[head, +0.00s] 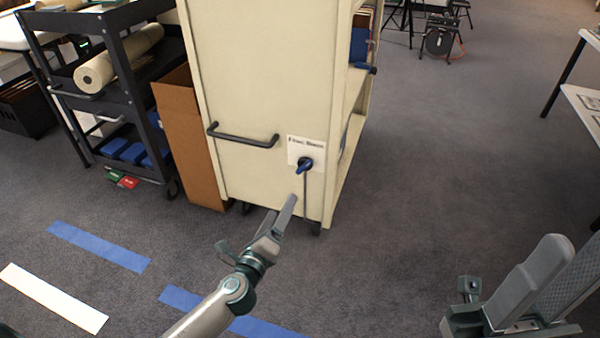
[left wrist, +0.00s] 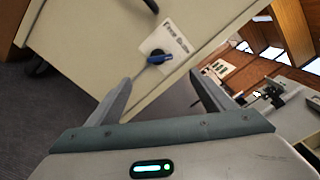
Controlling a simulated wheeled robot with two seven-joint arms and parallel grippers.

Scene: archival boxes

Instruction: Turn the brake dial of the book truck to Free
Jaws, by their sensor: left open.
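The brake dial (head: 305,164) is a blue knob on a white label plate (head: 292,153) low on the end panel of the cream book truck (head: 245,85). The plate's print is too small to read surely in the head view.
A dark handle (head: 243,139) sticks out of the truck panel left of the dial. A cardboard box (head: 187,140) and a black cart (head: 120,95) stand to the left. Blue (head: 98,247) and white (head: 50,298) strips lie on the floor. The carpet right of the truck is clear.

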